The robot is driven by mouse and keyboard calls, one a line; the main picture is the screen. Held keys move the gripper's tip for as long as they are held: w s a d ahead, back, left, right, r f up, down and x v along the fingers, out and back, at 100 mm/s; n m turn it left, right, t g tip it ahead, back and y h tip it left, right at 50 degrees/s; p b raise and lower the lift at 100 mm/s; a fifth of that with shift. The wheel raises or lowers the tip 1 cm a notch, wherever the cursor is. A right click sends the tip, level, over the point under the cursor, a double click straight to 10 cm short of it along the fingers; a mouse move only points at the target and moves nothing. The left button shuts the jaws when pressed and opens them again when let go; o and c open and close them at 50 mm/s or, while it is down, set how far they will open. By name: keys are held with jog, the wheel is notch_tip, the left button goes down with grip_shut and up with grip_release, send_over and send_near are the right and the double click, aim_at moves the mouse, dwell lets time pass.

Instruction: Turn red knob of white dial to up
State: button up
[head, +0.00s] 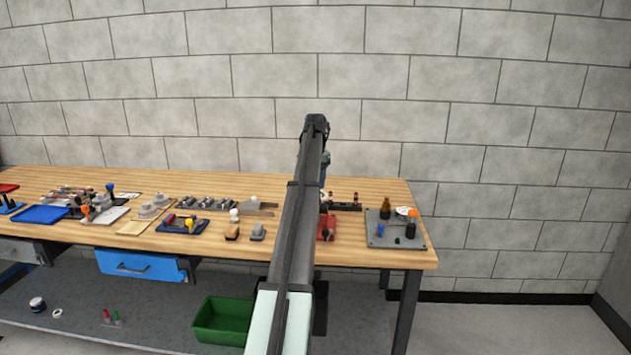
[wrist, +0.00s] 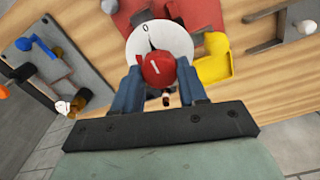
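In the wrist view the white dial (wrist: 137,38) lies on a red base (wrist: 196,14), with a dark "0" mark near its upper rim. Its red knob (wrist: 158,68) carries a short white line, nearly upright in this view and tilted slightly left at its top. My gripper (wrist: 159,82) has its blue fingers on either side of the knob, with no clear gap showing, so it looks shut on it. The fingers hide the lower part of the dial. In the head view my arm hides the dial and knob, and part of the red base (head: 327,228) shows.
A yellow part (wrist: 214,62) sits close beside my right finger in the wrist view. A grey plate (head: 397,240) with small bottles stands to the right on the wooden table. Many tools and trays, such as a blue tray (head: 40,214), lie to the left.

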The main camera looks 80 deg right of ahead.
jog(key=o, duration=0.5)
jog(key=shift+c, duration=0.2)
notch_tip(320, 180, up, 14)
dwell(0.4)
jog(key=shift+f, duration=0.15)
dwell(0.3)
